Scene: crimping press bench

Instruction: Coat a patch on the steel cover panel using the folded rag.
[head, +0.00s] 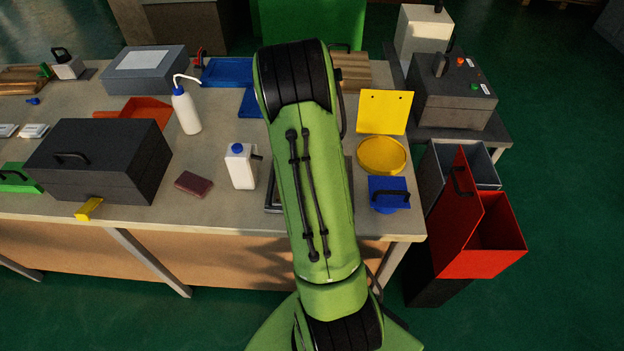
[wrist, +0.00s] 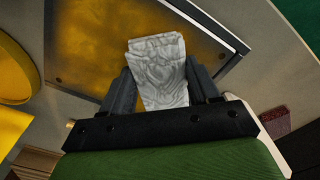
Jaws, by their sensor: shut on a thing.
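My gripper (wrist: 157,92) is shut on the folded rag (wrist: 160,62), a pale grey, creased pad, in the wrist view. The rag's far end lies over the steel cover panel (wrist: 95,45), a dark-edged plate with small corner screws. The panel's face has an uneven amber-brown tint; I cannot tell whether this is a film or reflected light. Whether the rag touches the panel is unclear.
On the bench (head: 225,205), a white jug (head: 240,168) and a dark red block (head: 194,184) stand left of my arm. A yellow round dish (head: 382,155) and a blue handled item (head: 389,194) lie to its right.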

